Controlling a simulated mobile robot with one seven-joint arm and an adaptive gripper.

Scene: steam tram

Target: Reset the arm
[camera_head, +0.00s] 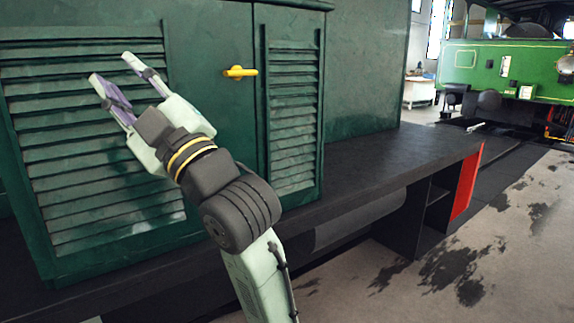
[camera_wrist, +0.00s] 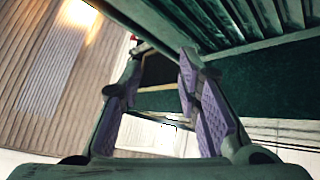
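My gripper (camera_head: 118,74) is raised in front of the louvred left door (camera_head: 95,140) of a dark green tram body in the head view. Its two fingers are spread apart with nothing between them. In the wrist view the purple-padded fingers of my gripper (camera_wrist: 160,85) stand apart, with a gap between them. My arm reaches up from the lower middle of the head view. I cannot tell how far the fingertips are from the door.
A yellow handle (camera_head: 240,72) sits on the green panel right of my gripper. A narrower louvred door (camera_head: 292,110) is beside it. A dark ledge (camera_head: 385,160) with a red end plate (camera_head: 466,182) juts out below. A green locomotive (camera_head: 500,68) stands behind; stained floor (camera_head: 500,240) is open at right.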

